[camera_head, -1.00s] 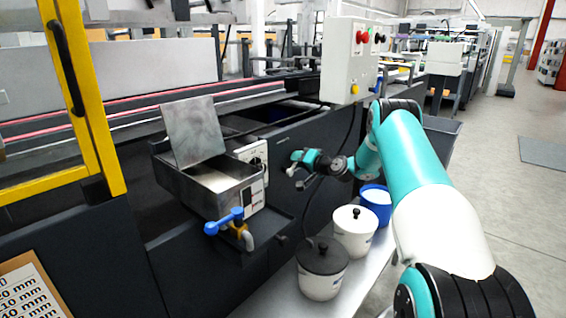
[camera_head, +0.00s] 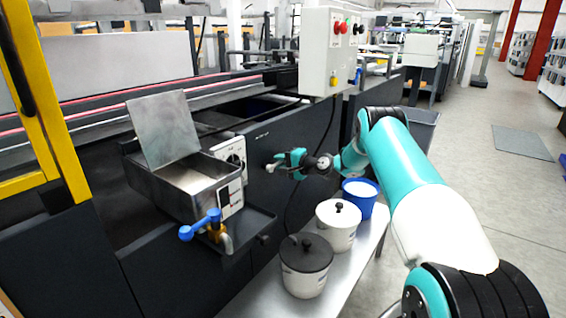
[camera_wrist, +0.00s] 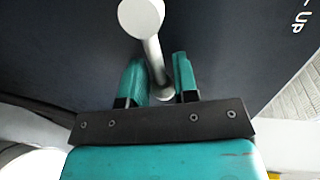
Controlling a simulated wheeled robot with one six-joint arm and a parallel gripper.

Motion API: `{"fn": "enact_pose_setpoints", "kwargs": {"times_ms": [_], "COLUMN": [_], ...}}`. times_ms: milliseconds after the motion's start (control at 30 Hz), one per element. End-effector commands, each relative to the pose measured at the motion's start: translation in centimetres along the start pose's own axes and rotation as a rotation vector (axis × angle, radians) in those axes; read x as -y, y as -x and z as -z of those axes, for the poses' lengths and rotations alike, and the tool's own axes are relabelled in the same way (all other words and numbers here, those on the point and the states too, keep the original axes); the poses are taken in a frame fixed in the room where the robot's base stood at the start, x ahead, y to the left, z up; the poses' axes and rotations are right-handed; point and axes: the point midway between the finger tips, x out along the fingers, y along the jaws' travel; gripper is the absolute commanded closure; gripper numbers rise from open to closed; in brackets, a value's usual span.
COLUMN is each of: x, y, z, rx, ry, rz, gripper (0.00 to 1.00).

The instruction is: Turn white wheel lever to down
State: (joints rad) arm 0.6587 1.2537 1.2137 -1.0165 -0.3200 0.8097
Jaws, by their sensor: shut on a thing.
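The white wheel lever (camera_wrist: 152,55) shows in the wrist view as a pale rod with a round white knob (camera_wrist: 140,17) at its upper end. The rod runs down between the two teal fingers of my gripper (camera_wrist: 159,78), which is shut on it. In the head view my gripper (camera_head: 280,162) is at the dark machine front, right of the glue box. The lever's pale end (camera_head: 269,168) sticks out to the left of the fingers there. The letters "UP" (camera_wrist: 299,22) are on the dark panel, at the upper right in the wrist view.
The open metal glue box (camera_head: 190,185) with a blue-handled valve (camera_head: 200,224) stands left of my gripper. Two lidded pots (camera_head: 306,265) (camera_head: 338,225) and a blue bucket (camera_head: 359,198) stand on a bench (camera_head: 262,296) below the arm. Open floor lies right.

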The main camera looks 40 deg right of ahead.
Motion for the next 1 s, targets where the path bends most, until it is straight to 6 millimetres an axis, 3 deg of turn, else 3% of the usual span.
{"fn": "enact_pose_setpoints", "kwargs": {"times_ms": [467, 500, 600, 867, 1000], "x": [-0.08, -0.08, -0.08, -0.11, -0.06], "y": [0.22, 0.23, 0.18, 0.0, 0.89], "z": [0.58, 0.59, 0.49, 0.08, 0.17], "rx": [-0.012, -0.012, -0.01, -0.001, -0.002], "ry": [-0.013, -0.013, -0.013, -0.015, -0.015], "rz": [0.001, 0.001, 0.001, -0.001, -0.002], "gripper": [1.0, 0.7, 0.47, 0.47, 0.47]}}
